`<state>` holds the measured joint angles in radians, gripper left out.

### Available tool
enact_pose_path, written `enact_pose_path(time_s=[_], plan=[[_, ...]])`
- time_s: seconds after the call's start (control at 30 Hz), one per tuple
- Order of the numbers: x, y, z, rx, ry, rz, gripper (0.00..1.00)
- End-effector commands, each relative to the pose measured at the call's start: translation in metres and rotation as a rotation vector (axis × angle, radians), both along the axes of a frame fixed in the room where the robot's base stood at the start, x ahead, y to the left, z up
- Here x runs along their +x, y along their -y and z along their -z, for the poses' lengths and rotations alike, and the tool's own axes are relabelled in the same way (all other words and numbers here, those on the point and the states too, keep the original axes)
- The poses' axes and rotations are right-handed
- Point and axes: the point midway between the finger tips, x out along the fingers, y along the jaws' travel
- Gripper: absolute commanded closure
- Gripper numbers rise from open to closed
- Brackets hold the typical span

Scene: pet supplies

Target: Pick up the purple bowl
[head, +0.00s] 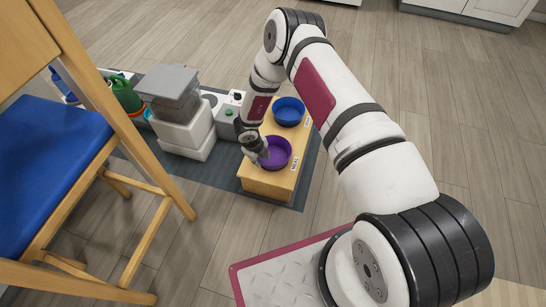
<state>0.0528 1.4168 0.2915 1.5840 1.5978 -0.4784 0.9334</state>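The purple bowl (281,154) sits in the front part of a low wooden stand (262,184), near the middle of the head view. My gripper (262,154) is pointed down at the bowl's left rim and covers part of it. The fingers are small and dark here, so I cannot tell whether they are apart, or whether they touch the rim. A blue bowl (289,111) sits behind the purple one in the same stand.
A grey and white feeder (180,110) stands left of the wooden stand, with a green can (124,96) beyond it. A chair with a blue seat (45,170) fills the left. A dark mat (231,188) lies underneath. Wood floor is clear on the right.

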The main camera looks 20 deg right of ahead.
Motion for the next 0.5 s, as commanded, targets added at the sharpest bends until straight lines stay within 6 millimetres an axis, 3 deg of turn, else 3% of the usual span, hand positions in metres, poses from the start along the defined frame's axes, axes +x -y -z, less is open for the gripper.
enact_pose_path(time_s=[0.2,0.43,0.47,0.5], plan=[[0.003,0.005,0.031,0.001,0.001,0.003,0.73],[0.004,0.005,0.031,0.000,0.002,0.001,0.73],[0.004,0.005,0.031,0.000,0.002,0.001,0.75],[0.004,0.005,0.030,0.000,0.002,0.001,0.84]])
